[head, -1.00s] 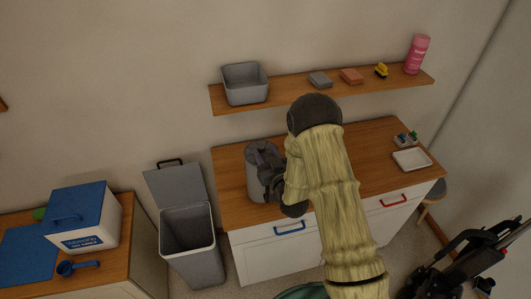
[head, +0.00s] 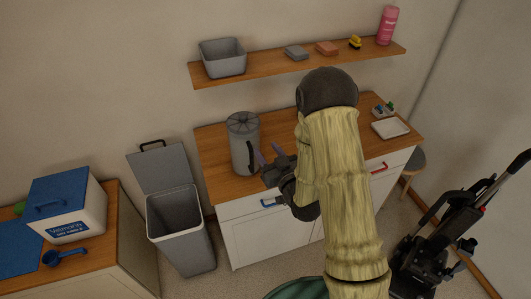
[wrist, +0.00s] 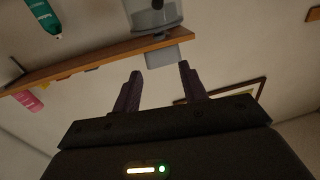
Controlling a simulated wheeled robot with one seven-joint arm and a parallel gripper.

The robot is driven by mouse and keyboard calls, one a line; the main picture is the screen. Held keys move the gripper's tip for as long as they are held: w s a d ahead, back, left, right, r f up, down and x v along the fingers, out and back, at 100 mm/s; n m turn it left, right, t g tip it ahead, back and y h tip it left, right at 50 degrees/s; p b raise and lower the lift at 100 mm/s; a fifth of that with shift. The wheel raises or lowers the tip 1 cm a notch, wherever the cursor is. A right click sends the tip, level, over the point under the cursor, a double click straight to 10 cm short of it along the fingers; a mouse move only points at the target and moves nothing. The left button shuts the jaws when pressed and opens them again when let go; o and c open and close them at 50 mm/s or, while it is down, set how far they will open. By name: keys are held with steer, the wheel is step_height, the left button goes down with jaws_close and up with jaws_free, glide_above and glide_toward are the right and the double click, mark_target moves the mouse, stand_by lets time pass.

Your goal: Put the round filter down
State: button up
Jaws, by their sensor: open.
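A grey upright cylinder with a dark side handle (head: 242,158) stands on the left part of the wooden counter. Its round top (head: 243,122) has a radial, pleated-looking pattern. This top looks like the round filter, but I cannot tell whether it is a separate piece. My gripper (head: 268,152) is open, just right of the cylinder and its handle, and looks apart from it. In the wrist view my gripper's two purple fingers (wrist: 160,70) are spread with nothing between them. My arm hides the middle of the counter.
A wall shelf (head: 270,72) holds a grey bin (head: 222,58), sponges and a pink bottle (head: 387,26). An open grey waste bin (head: 180,235) stands left of the counter (head: 215,150). A white tray (head: 391,129) lies at the counter's right. A vacuum cleaner (head: 435,230) stands right.

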steer(key=shift+w+d, duration=0.15)
stand_by(0.5)
steer(key=s+d+r+m+g+h, duration=0.2)
steer(key=s+d+g, duration=0.4)
steer(key=s, duration=0.4)
steer(key=s+d+r+m+g+h, duration=0.2)
steer(key=s+d+g+h, duration=0.3)
steer(key=s, duration=0.5)
steer(key=d+m+g, duration=0.1)
steer(key=g, duration=0.1)
steer(key=shift+s+d+g+h, duration=0.2)
steer(key=shift+g+h, duration=0.1)
steer(key=shift+g, duration=0.1)
steer(key=shift+o, duration=0.5)
steer(key=shift+w, duration=0.1)
steer(key=shift+a, duration=0.1)
steer(key=shift+c, duration=1.2)
steer(key=shift+s, duration=0.2)
